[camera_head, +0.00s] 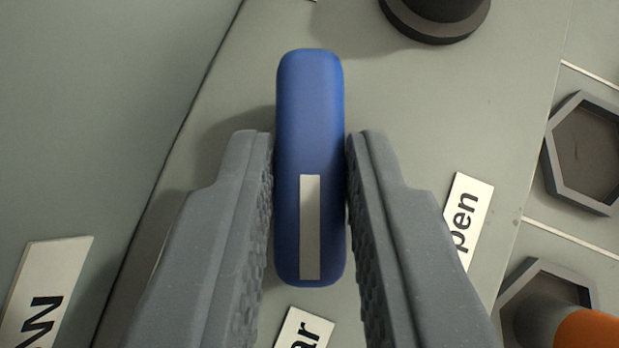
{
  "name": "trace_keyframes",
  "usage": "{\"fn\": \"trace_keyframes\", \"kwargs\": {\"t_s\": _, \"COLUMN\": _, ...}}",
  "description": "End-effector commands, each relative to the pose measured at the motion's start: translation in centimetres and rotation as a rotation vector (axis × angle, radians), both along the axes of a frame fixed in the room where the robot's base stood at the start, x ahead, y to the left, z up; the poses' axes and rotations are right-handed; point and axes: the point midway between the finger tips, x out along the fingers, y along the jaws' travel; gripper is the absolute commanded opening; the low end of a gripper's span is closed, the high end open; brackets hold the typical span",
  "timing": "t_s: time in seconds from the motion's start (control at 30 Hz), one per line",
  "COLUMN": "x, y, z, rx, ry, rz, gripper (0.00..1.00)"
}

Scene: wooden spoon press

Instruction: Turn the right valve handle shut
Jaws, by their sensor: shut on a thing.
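A blue valve handle (311,120) with rounded ends and a pale stripe (310,228) near its lower end stands upright in the picture, in the middle of the camera view. My gripper (310,145) has one grey, ribbed finger on each side of the handle's middle and lower part, shut on it. A white label reading "pen" (466,220), partly hidden by the right finger, lies to the right. Another label ending in "ar" (304,330) is cut off below the handle. The valve body under the handle is hidden.
A black round knob or base (437,18) stands at the top right. Two hexagonal sockets (566,195) lie along the right edge, the lower one with an orange and grey part (582,328). A white label (50,285) lies at lower left, past a dark panel seam.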

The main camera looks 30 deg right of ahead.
Motion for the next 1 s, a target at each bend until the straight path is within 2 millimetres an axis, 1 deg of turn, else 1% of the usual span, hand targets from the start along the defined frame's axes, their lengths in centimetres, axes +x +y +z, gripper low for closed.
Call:
{"fn": "trace_keyframes", "kwargs": {"t_s": 0.27, "x": 0.0, "y": 0.1, "z": -0.1, "rx": 0.001, "ry": 0.001, "rz": 0.001, "gripper": 0.00}}
{"fn": "trace_keyframes", "kwargs": {"t_s": 0.3, "x": 0.0, "y": 0.1, "z": -0.1, "rx": 0.001, "ry": 0.000, "rz": 0.002, "gripper": 0.24}}
{"fn": "trace_keyframes", "kwargs": {"t_s": 0.37, "x": 0.0, "y": 0.1, "z": -0.1, "rx": 0.001, "ry": 0.001, "rz": 0.003, "gripper": 0.40}}
{"fn": "trace_keyframes", "kwargs": {"t_s": 0.63, "x": 0.0, "y": 0.1, "z": 0.0, "rx": 0.000, "ry": 0.000, "rz": 0.001, "gripper": 0.40}}
{"fn": "trace_keyframes", "kwargs": {"t_s": 0.77, "x": -0.3, "y": 0.3, "z": 0.4, "rx": 0.001, "ry": 0.000, "rz": 0.002, "gripper": 0.40}}
{"fn": "trace_keyframes", "kwargs": {"t_s": 0.87, "x": -1.0, "y": 0.9, "z": 1.2, "rx": 0.001, "ry": -0.002, "rz": 0.004, "gripper": 0.40}}
{"fn": "trace_keyframes", "kwargs": {"t_s": 1.0, "x": -2.6, "y": 2.0, "z": 3.3, "rx": 0.001, "ry": -0.003, "rz": 0.004, "gripper": 0.40}}
